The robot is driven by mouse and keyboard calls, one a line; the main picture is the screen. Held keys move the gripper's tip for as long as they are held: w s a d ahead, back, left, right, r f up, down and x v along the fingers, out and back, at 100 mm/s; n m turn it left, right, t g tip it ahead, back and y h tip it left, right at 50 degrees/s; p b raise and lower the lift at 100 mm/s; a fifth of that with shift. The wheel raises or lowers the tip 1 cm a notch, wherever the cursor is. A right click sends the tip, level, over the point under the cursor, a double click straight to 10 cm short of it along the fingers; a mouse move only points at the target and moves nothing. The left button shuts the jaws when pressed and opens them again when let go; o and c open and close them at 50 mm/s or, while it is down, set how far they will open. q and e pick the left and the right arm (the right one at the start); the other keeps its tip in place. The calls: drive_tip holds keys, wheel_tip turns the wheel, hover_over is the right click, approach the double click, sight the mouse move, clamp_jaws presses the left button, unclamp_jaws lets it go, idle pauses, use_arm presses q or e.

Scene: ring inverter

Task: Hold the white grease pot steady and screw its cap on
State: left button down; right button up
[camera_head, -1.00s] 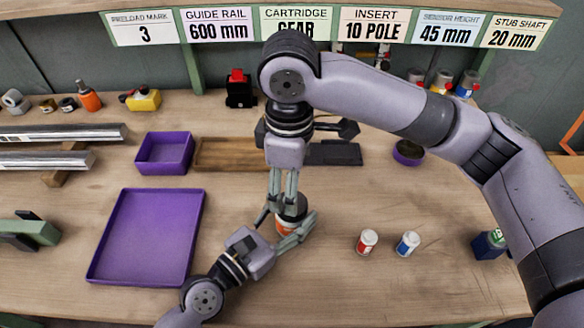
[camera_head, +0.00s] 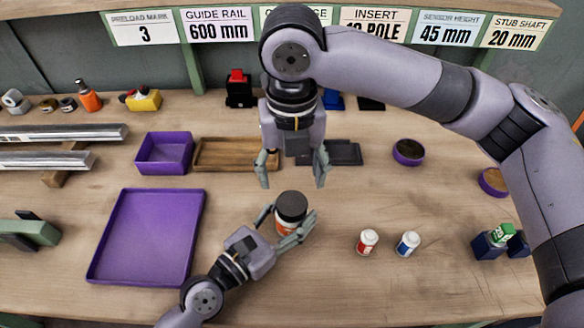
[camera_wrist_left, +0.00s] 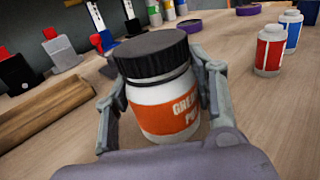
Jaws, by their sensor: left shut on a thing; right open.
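The white grease pot (camera_head: 287,227) with an orange label stands upright on the bench in the head view. Its dark cap (camera_head: 291,205) sits on top of it. My left gripper (camera_head: 288,228) is shut on the pot, one finger on each side. The left wrist view shows the pot (camera_wrist_left: 168,108) between the fingers, with the black ribbed cap (camera_wrist_left: 150,54) on its mouth; a narrow white band shows below the cap. My right gripper (camera_head: 292,172) is open and empty above and behind the pot, fingers apart, clear of the cap.
A red-labelled bottle (camera_head: 367,242) and a blue-labelled bottle (camera_head: 408,244) stand right of the pot. A flat purple tray (camera_head: 100,270) lies at left. A purple bin (camera_head: 165,153), a wooden tray (camera_head: 235,166) and purple round dishes (camera_head: 408,152) are farther back. Bench in front is clear.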

sight(292, 203)
drive_tip(key=shift+r+n, duration=0.2)
drive_tip(key=shift+n, duration=1.2)
drive_tip(key=shift+f, duration=0.1)
drive_tip(key=shift+f, duration=3.95)
